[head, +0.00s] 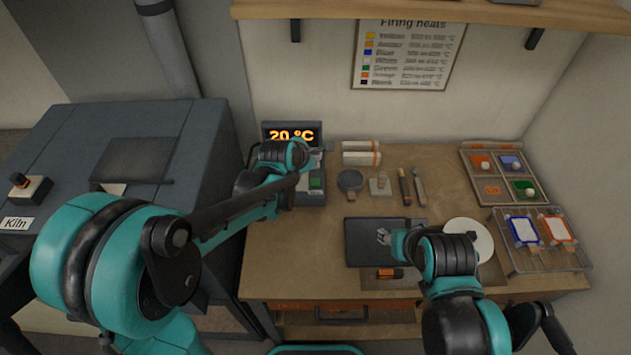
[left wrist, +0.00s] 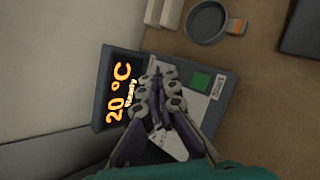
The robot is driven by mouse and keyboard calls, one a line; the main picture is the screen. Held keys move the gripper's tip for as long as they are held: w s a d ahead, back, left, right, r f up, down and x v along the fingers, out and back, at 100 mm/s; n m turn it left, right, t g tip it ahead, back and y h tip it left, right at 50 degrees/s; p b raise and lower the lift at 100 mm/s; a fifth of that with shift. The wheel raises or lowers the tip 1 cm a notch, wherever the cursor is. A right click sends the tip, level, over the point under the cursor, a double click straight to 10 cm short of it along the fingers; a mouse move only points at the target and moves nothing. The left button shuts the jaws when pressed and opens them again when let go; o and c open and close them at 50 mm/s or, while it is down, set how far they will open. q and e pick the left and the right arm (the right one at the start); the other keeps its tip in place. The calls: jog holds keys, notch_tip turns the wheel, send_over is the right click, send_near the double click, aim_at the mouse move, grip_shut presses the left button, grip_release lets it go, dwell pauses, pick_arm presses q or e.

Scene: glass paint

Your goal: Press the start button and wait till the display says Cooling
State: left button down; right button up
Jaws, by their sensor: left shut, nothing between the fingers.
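The control unit's display (head: 292,135) stands at the back left of the table and reads 20 °C. In the left wrist view the display (left wrist: 118,90) also shows the word Ready. The green start button (head: 316,183) sits on the unit's sloped panel; in the left wrist view the green button (left wrist: 200,80) is beside a Start label. My left gripper (head: 318,150) is shut and empty, over the panel between display and button; the left wrist view shows its fingers (left wrist: 160,80) beside the button. I cannot tell if they touch the panel. My right gripper (head: 384,238) is over a dark plate.
The kiln (head: 70,130) stands left of the table. Right of the unit are white rolls (head: 361,152), a round dark dish (head: 350,181) and tools. A paint tray (head: 500,172) and a rack (head: 545,262) are at the right. A shelf overhangs the back.

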aim_at(315, 184)
pick_arm(q)
jog(key=shift+f+b, duration=3.4)
jog(key=shift+f, duration=0.95)
jog(key=shift+f+b, duration=0.4)
jog(key=shift+f, duration=0.05)
jog(key=shift+f+b, duration=0.35)
jog(key=shift+f, duration=0.05)
jog(key=shift+r+p, duration=0.6)
jog(key=shift+r, duration=0.3)
notch_tip(315, 184, up, 5)
jog(key=p, duration=0.4)
